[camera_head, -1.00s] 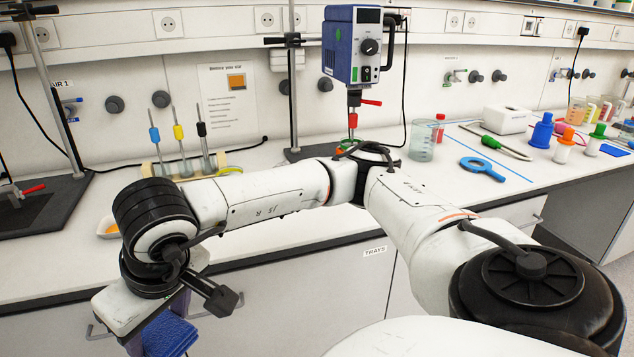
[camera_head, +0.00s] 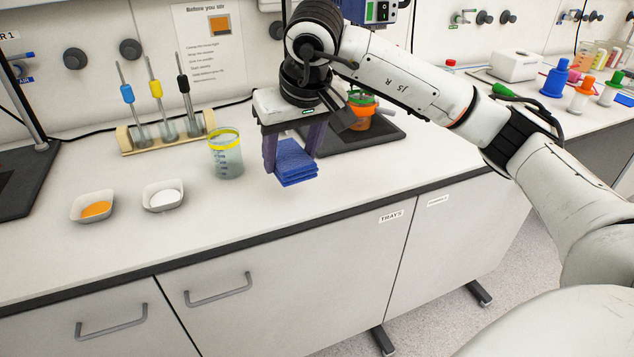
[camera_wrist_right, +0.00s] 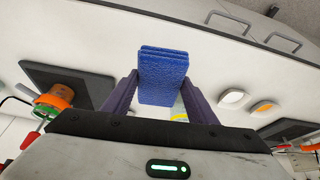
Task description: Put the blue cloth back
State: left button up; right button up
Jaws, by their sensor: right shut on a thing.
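The blue cloth (camera_head: 296,163) is a folded, layered pad hanging between the fingers of my right gripper (camera_head: 294,150), over the white bench top. In the right wrist view the cloth (camera_wrist_right: 163,75) sits between the two purple fingers of the gripper (camera_wrist_right: 161,82), which is shut on it. I cannot tell whether the cloth's lower edge touches the bench. My left gripper is not in view.
A yellow-rimmed beaker (camera_head: 226,155) stands just left of the cloth. Two white dishes (camera_head: 163,196) (camera_head: 93,207) and a rack (camera_head: 170,135) are further left. An orange vessel (camera_head: 360,112) stands behind right. The bench front (camera_head: 250,218) is clear.

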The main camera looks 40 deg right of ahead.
jog(key=r, duration=0.1)
send_over(312, 185)
jog(key=shift+m, duration=0.5)
notch_tip(312, 185, down, 5)
jog(key=shift+d+r+b, duration=0.1)
jog(key=shift+b, duration=0.35)
jog(key=shift+f, duration=2.05)
jog(key=shift+f, duration=0.1)
jog(key=shift+f, duration=0.15)
jog(key=o, duration=1)
